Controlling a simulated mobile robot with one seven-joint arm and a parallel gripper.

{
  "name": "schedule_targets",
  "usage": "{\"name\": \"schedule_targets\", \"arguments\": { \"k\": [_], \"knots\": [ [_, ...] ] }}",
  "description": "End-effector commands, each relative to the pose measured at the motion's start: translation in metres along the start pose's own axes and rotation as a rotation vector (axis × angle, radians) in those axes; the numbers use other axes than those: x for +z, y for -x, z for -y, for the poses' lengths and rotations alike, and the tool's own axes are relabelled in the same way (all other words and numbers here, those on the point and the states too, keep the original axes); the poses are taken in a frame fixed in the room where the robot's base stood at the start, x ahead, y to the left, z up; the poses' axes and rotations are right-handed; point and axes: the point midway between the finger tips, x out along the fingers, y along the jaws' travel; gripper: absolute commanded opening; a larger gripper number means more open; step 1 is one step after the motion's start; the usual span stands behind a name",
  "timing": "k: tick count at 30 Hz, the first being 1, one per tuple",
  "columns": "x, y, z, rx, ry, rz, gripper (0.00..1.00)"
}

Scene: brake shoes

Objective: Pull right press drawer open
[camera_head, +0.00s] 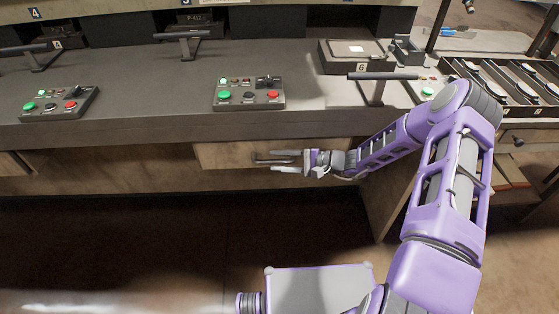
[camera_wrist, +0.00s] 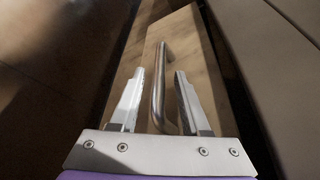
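A light wooden drawer front (camera_head: 222,154) sits under the grey worktop, near the middle of the head view. Its metal bar handle (camera_head: 262,160) sticks out towards my gripper (camera_head: 275,161), which reaches it from the right. In the wrist view the handle (camera_wrist: 158,90) runs lengthwise between the two fingers of my gripper (camera_wrist: 160,74). The fingers are open, with a gap visible on each side of the handle. The drawer's wooden face (camera_wrist: 185,40) lies behind the fingers. My arm hides part of the drawer's right side in the head view.
Above the drawer, the worktop (camera_head: 150,115) carries a control box (camera_head: 248,94) with coloured buttons and another box (camera_head: 58,103) at the left. A press lever (camera_head: 378,78) and a tray of parts (camera_head: 510,85) are at the right. The floor (camera_head: 120,235) in front is clear.

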Motion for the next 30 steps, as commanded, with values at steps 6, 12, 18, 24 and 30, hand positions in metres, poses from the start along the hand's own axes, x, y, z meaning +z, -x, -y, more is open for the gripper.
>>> {"name": "schedule_targets", "arguments": {
  "k": [6, 12, 18, 24, 30],
  "knots": [
    [0.0000, 0.0002, 0.0000, 0.000, 0.000, 0.000, 0.06],
    [0.0000, 0.0003, 0.0001, 0.000, 0.000, 0.000, 0.00],
    [0.0000, 0.0003, 0.0002, 0.000, 0.000, 0.000, 0.00],
    [0.0000, 0.0004, 0.0004, -0.001, 0.000, 0.000, 0.00],
    [0.0000, 0.0004, 0.0005, -0.001, 0.000, 0.000, 0.00]
  ]
}}
